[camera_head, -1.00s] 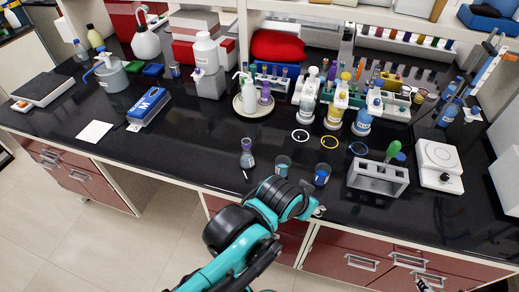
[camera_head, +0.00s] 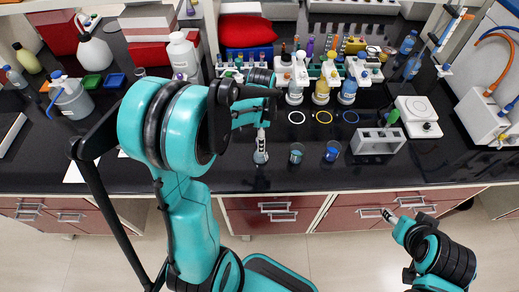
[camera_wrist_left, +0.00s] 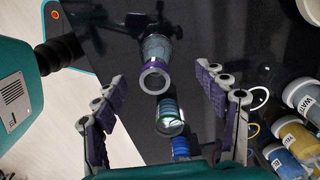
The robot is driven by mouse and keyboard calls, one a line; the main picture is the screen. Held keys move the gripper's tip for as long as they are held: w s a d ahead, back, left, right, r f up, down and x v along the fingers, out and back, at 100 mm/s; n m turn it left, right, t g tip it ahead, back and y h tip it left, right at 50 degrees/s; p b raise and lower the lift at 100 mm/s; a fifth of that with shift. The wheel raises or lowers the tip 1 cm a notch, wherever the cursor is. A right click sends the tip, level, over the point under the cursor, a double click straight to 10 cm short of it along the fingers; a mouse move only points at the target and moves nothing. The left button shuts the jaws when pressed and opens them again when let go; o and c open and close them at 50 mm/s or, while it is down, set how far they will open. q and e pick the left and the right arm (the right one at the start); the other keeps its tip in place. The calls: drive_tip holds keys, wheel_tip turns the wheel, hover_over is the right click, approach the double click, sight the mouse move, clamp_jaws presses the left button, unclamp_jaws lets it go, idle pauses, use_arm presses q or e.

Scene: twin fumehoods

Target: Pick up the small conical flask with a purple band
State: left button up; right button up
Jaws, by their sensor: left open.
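The small conical flask (camera_head: 260,155) stands on the black bench near its front edge, partly hidden by my left arm in the head view. In the left wrist view the flask (camera_wrist_left: 156,50) shows from above, mouth towards the camera, with a purple band near its mouth. My left gripper (camera_wrist_left: 158,78) is open, its purple-padded fingers spread on either side of the flask in that view. I see no contact. My right gripper (camera_head: 388,216) is low in front of the drawers, away from the flask; its fingers are too small to read.
A teal-liquid beaker (camera_head: 296,153) and a blue-liquid beaker (camera_head: 332,152) stand just right of the flask. A grey rack (camera_head: 375,141) and a white balance (camera_head: 417,116) are further right. Wash bottles (camera_head: 321,92) stand behind. The bench front edge is close.

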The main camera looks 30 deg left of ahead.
use_arm(q)
drive_tip(key=f, duration=0.2)
drive_tip(key=f+b, duration=0.1)
drive_tip(key=f, duration=0.1)
drive_tip(key=f+b, duration=0.1)
drive_tip(key=f, duration=0.2)
drive_tip(key=shift+s, duration=0.25)
drive_tip(key=shift+d+f, duration=0.1)
drive_tip(key=shift+f, duration=0.15)
drive_tip(key=shift+c, duration=0.6)
drive_tip(key=c, duration=1.2)
